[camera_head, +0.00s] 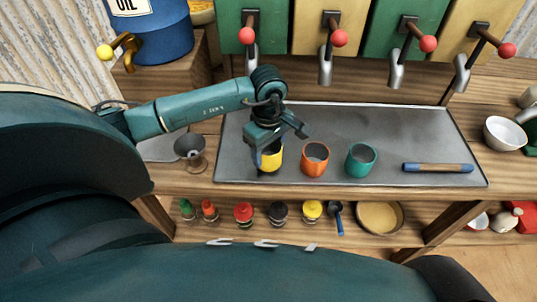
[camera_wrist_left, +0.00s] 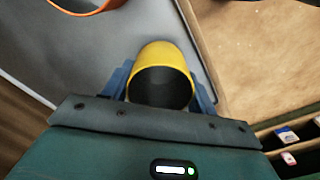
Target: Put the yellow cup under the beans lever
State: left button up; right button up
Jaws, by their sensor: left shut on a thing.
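The yellow cup (camera_head: 270,162) stands near the left end of the grey metal tray (camera_head: 400,130). My left gripper (camera_head: 268,148) reaches down over it and is shut on it. In the left wrist view the yellow cup (camera_wrist_left: 166,52) sits between the blue fingers, its dark open mouth facing the camera. Several levers with red knobs, such as the leftmost one (camera_head: 250,37), hang from green and yellow dispensers behind the tray. No labels show on these, so I cannot tell which is the beans lever. My right gripper is not in view.
An orange cup (camera_head: 315,160) and a teal cup (camera_head: 360,160) stand right of the yellow cup. A blue-and-wood stick (camera_head: 438,168) lies at the tray's right. A metal goblet (camera_head: 190,152) stands left of the tray. The tray's back middle is clear.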

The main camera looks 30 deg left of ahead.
pick_arm(q)
notch_tip(320, 180, up, 8)
jog(key=shift+r+b, duration=0.1)
jog(key=shift+b, duration=0.25)
jog(key=s+d+r+m+p, duration=0.1)
jog(key=d+r+m, duration=0.1)
jog(key=m, duration=0.5)
jog(key=s+d+r+m+p, duration=0.1)
jog(key=s+d+r+m, duration=0.1)
jog(key=d+m, duration=0.3)
jog(key=shift+s+m, duration=0.25)
jog(key=shift+m, duration=1.45)
